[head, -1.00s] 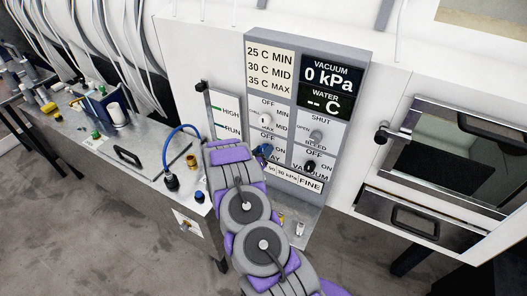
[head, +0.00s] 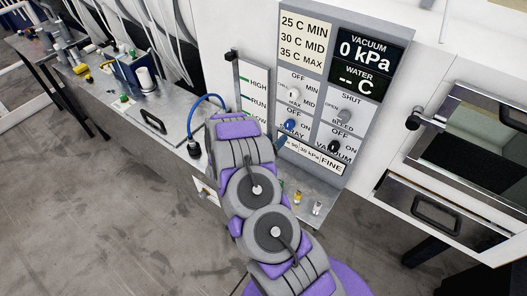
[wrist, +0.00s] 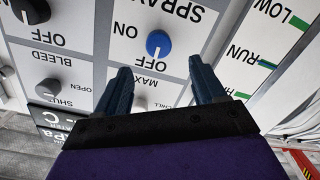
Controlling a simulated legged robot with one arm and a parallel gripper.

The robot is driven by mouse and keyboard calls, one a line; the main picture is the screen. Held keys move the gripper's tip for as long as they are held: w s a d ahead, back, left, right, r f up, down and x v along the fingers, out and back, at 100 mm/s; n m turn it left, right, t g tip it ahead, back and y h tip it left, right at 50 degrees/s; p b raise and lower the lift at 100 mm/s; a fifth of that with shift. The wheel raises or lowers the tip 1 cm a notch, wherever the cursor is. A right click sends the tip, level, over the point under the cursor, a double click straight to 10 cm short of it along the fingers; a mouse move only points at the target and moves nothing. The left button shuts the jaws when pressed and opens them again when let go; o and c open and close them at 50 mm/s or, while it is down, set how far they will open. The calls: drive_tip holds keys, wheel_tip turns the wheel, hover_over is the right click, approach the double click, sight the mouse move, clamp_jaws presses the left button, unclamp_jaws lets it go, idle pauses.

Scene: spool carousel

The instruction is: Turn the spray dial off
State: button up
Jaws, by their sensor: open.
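The spray dial (head: 290,125) is a round blue knob on the grey control panel, with OFF above it and ON to its right in the head view. In the wrist view, which is upside down, the spray dial (wrist: 158,43) shows whole. A small pale mark seems to lie on its OFF side, but I cannot be sure of its setting. My gripper (wrist: 160,66) is open and empty. Its two dark blue fingers point at the panel, just on the OFF side of the dial, apparently apart from it. In the head view my arm hides most of the gripper.
Close by are a white temperature knob (head: 293,94), a grey bleed knob (head: 344,116) and a black vacuum knob (head: 334,146). A HIGH/RUN/LOW strip (head: 252,100) with a black post stands left. A steel bench (head: 110,98) with bottles and a blue hose is further left.

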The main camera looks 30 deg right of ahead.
drive_tip(key=v, duration=0.7)
drive_tip(key=shift+a+b, duration=0.3)
drive_tip(key=w+a+t+y+b, duration=0.35)
drive_tip(key=w+a+y, duration=0.6)
drive_tip(key=a, duration=0.45)
drive_tip(key=s+a+r+n+g+y+b, duration=0.1)
drive_tip(key=s+a+r+n+y+b, duration=0.2)
drive_tip(key=a, duration=0.4)
drive_tip(key=s+a+r+n+g+y+b, duration=0.1)
drive_tip(key=s+a+r+n+y, duration=0.15)
drive_tip(key=a+r+y, duration=0.35)
drive_tip(key=s+a+n+g+b, duration=0.25)
drive_tip(key=s+g, duration=0.25)
drive_tip(key=s, duration=1.3)
drive_tip(key=s+d+g+h+b, duration=0.1)
drive_tip(key=s+d, duration=0.3)
drive_tip(key=s, duration=0.7)
drive_tip(key=s+d+g+h+b, duration=0.1)
drive_tip(key=s+d+g, duration=0.3)
drive_tip(key=s, duration=0.7)
drive_tip(key=shift+d+r+h+b, duration=0.3)
drive_tip(key=shift+d+b, duration=0.2)
drive_tip(key=shift+b, duration=0.35)
